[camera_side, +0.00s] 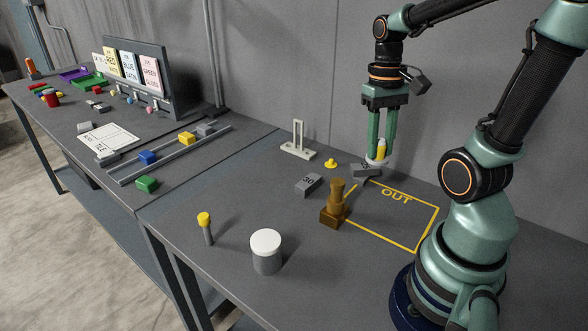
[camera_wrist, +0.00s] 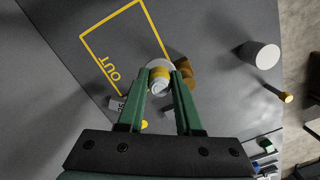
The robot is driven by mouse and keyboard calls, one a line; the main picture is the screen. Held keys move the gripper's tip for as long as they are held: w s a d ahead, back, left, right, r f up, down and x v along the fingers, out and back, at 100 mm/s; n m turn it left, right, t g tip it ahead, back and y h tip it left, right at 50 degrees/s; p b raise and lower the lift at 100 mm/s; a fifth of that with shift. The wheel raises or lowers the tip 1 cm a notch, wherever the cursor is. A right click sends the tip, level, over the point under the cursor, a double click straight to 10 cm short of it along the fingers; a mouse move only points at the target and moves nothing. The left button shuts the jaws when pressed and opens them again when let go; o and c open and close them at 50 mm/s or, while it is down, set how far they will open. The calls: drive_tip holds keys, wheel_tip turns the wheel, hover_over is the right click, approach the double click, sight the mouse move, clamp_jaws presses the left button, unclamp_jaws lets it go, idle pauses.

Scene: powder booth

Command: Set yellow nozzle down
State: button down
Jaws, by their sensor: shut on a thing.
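My gripper (camera_side: 380,154) points down over the back of the table, left of the word OUT. Its green fingers are shut on the yellow nozzle (camera_side: 381,149), which has a pale, whitish lower part. In the wrist view, the yellow nozzle (camera_wrist: 160,76) sits between the fingertips (camera_wrist: 160,84), with a white round edge behind it. The nozzle looks about upright. A grey block (camera_side: 367,172) lies close below it; I cannot tell whether they touch. The yellow-outlined OUT area (camera_side: 438,222) lies to the right and in front.
A brown stepped piece (camera_side: 335,208) stands at the OUT area's left edge. A grey block (camera_side: 308,185), a small yellow knob (camera_side: 331,163) and a white stand (camera_side: 298,148) are left. A white-topped cylinder (camera_side: 266,251) and yellow-topped pin (camera_side: 206,228) stand in front. The OUT area's interior looks clear.

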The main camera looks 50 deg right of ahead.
wheel_tip(320, 180, down, 18)
drive_tip(key=shift+f, duration=0.2)
idle(0.4)
drive_tip(key=shift+f, duration=0.15)
drive_tip(key=c, duration=0.6)
unclamp_jaws()
wheel_tip(320, 180, up, 12)
drive_tip(key=w, duration=0.1)
drive_tip(key=w+a+r+n+t, duration=0.1)
drive_tip(key=a+r, duration=0.1)
drive_tip(key=w+a+r+n+t, duration=0.1)
drive_tip(key=w+a+r, duration=0.1)
drive_tip(key=w+a+r+n+t+h, duration=0.1)
drive_tip(key=w+a+r, duration=0.1)
drive_tip(key=r, duration=0.1)
drive_tip(key=shift+w+a+r+n+t, duration=0.1)
drive_tip(key=shift+a+n+t, duration=0.2)
drive_tip(key=shift+a+t, duration=0.1)
drive_tip(key=shift+o, duration=0.8)
drive_tip(key=w+a+r+n+t, duration=0.1)
drive_tip(key=a+r+n+t, duration=0.1)
drive_tip(key=a+r, duration=0.2)
drive_tip(key=shift+a+r+n+t, duration=0.3)
drive_tip(key=shift+a+r+t, duration=0.1)
drive_tip(key=shift+a, duration=0.55)
